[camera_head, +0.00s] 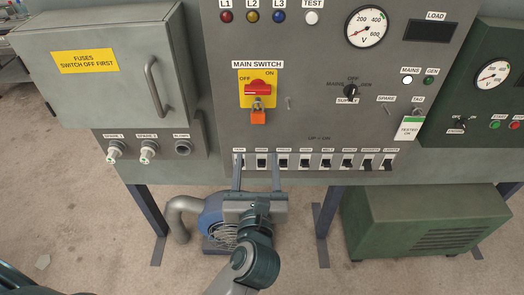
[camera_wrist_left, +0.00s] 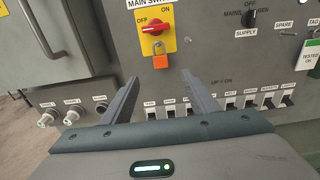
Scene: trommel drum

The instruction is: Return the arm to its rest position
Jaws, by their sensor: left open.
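My left gripper (camera_head: 256,160) reaches up from the bottom of the head view to the lower edge of the grey control panel (camera_head: 310,60). Its two fingers are apart with nothing between them, in front of the left end of a row of small labelled switches (camera_head: 305,160). In the left wrist view the open gripper (camera_wrist_left: 160,78) points at the panel, below the red main switch (camera_wrist_left: 157,27). Whether the fingertips touch the panel I cannot tell. My right gripper is not in view.
An orange padlock (camera_head: 258,117) hangs under the main switch. A grey fuse box (camera_head: 105,70) with a handle stands left, connectors (camera_head: 148,150) below it. A blue motor (camera_head: 212,222) and a green cabinet (camera_head: 430,222) stand under the panel. Open floor (camera_head: 90,235) shows at lower left.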

